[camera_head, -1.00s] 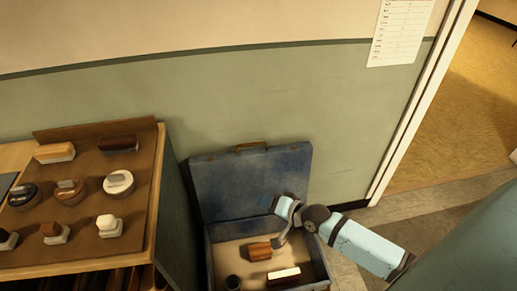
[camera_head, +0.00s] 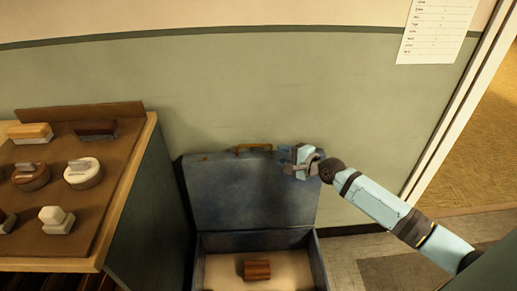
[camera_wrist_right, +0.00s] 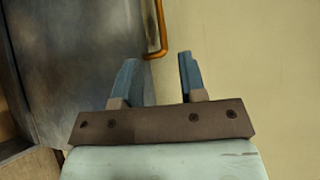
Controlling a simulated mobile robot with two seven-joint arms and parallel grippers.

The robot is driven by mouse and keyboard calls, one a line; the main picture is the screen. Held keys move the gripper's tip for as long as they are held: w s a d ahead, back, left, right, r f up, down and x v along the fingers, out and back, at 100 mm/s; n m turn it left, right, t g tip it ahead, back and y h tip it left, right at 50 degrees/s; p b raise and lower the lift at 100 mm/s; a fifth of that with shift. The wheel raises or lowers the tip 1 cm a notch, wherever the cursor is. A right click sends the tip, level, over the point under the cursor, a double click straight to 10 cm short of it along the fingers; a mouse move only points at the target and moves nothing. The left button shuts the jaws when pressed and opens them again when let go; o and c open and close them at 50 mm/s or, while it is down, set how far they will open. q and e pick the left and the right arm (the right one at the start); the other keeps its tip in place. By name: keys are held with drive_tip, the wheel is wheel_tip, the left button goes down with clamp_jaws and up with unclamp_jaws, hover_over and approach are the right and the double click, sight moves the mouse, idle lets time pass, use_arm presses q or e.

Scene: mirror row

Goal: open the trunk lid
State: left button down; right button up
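The trunk lid (camera_head: 250,193) is a dark blue-grey panel. It stands raised, upright against the green wall, with a brass handle (camera_head: 254,148) on its top edge. Below it the trunk's box (camera_head: 318,262) is open, showing a pale inside and a brown brush-like block (camera_head: 257,270). My right gripper (camera_head: 284,154) is at the lid's top right corner. In the right wrist view its fingers (camera_wrist_right: 158,75) are apart with nothing between them, beside the lid (camera_wrist_right: 75,55) and near the handle (camera_wrist_right: 157,30). My left gripper does not show.
A cabinet (camera_head: 148,190) stands left of the trunk with a brown display board (camera_head: 90,215) holding several brushes and blocks. A paper sheet (camera_head: 437,30) hangs on the wall at upper right. A doorway is at the right. Tiled floor right of the trunk is free.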

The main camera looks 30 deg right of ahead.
sight(256, 146)
drive_tip(key=b+x, duration=0.2)
drive_tip(key=x, duration=0.8)
drive_tip(key=shift+f, duration=0.1)
drive_tip(key=shift+w+a+f+b, duration=0.2)
drive_tip(key=shift+w+b, duration=0.2)
drive_tip(key=shift+w, duration=0.25)
drive_tip(key=shift+w+r, duration=0.1)
drive_tip(key=shift+w, duration=0.05)
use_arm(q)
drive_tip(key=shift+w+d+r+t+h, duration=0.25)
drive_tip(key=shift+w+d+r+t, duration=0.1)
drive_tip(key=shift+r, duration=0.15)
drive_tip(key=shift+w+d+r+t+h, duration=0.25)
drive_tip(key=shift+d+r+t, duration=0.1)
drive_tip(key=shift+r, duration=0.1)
use_arm(e)
clamp_jaws()
